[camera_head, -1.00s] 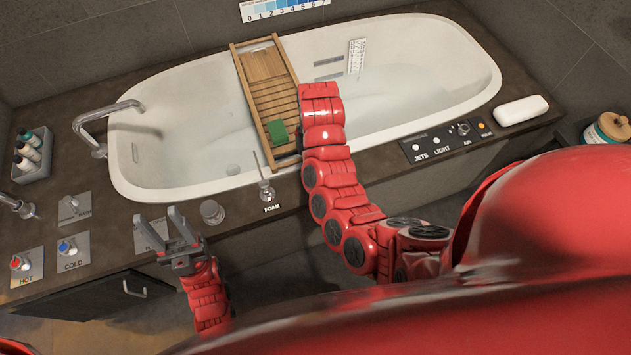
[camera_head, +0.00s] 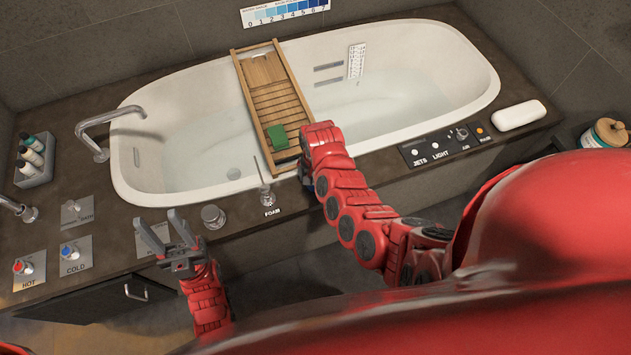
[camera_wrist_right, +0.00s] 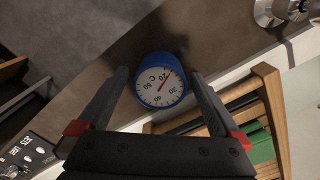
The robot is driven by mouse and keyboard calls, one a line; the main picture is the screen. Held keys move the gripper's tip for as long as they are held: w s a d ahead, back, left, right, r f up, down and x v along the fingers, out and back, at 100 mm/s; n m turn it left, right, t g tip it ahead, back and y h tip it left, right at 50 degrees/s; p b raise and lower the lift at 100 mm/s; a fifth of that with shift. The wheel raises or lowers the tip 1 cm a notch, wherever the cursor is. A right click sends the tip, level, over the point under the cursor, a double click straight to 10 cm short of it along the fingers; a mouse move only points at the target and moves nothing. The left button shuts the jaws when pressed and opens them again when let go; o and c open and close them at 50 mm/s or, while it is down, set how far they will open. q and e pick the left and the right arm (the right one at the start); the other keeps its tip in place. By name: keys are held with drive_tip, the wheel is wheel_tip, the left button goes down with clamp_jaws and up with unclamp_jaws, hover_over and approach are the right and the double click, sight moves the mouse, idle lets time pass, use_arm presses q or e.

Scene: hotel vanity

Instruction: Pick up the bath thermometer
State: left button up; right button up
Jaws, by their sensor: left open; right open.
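The bath thermometer (camera_wrist_right: 160,84) is a round blue dial with a white face, a red needle and a C mark. In the right wrist view it sits on the dark tub surround, between the fingers of my right gripper (camera_wrist_right: 158,95), which is open with a gap to each side. In the head view my right arm hides the thermometer and the right gripper's fingers. My left gripper (camera_head: 163,230) is open and empty over the front edge of the surround at the left.
A wooden bath tray (camera_head: 240,70) with a green block (camera_head: 278,137) spans the tub (camera_head: 420,70). A foam knob (camera_head: 267,196) and a round metal knob (camera_head: 213,216) stand on the front ledge. A jets panel (camera_head: 440,147) and white soap bar (camera_head: 519,116) lie right.

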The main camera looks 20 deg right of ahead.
drive_tip(key=shift+f, duration=0.15)
drive_tip(key=c, duration=1.4)
drive_tip(key=shift+r, duration=0.2)
